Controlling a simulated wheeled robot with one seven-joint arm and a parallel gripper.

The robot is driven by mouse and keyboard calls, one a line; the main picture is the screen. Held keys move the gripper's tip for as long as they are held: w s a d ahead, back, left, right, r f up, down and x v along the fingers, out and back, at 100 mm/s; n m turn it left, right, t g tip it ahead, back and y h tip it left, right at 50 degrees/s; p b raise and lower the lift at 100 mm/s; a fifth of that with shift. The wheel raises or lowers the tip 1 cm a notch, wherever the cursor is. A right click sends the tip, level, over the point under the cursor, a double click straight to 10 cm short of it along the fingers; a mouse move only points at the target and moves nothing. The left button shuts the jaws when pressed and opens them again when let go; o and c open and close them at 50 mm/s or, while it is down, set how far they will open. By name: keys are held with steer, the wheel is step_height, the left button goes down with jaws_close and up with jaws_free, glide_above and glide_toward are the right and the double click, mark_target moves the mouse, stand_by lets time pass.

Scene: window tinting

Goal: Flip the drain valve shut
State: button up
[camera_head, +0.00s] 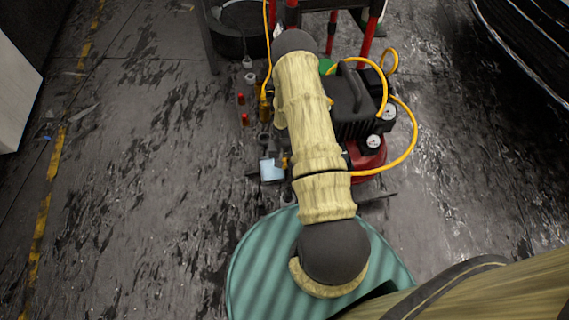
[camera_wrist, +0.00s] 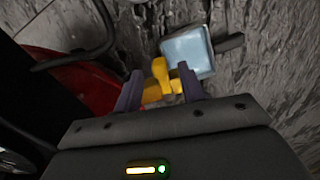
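The yellow drain valve (camera_wrist: 161,76) shows in the wrist view, with a handle part standing up and a body part reaching to the right. My gripper (camera_wrist: 160,87) is open, with one dark finger on each side of the valve. The right fingertip is close to the valve's body; I cannot tell whether it touches. In the head view my arm covers most of the valve, and only a small yellow bit (camera_head: 285,162) shows beside the arm.
A pale blue box-like container (camera_wrist: 188,52) is just beyond the valve. The red tank (camera_wrist: 85,85) lies to the left, under a dark bar. The compressor (camera_head: 355,100) with a yellow hose (camera_head: 408,140) stands right of my arm. Open floor (camera_head: 130,180) lies left.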

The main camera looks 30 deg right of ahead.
steer(key=shift+f, duration=0.35)
jaws_close()
steer(key=shift+r, duration=0.1)
steer(key=shift+d, duration=0.1)
steer(key=shift+s+d+r+n+p, duration=0.15)
steer(key=shift+d+n+p, duration=0.1)
steer(key=shift+n+p, duration=0.5)
steer(key=shift+d+f+n, duration=0.2)
steer(key=shift+n, duration=0.25)
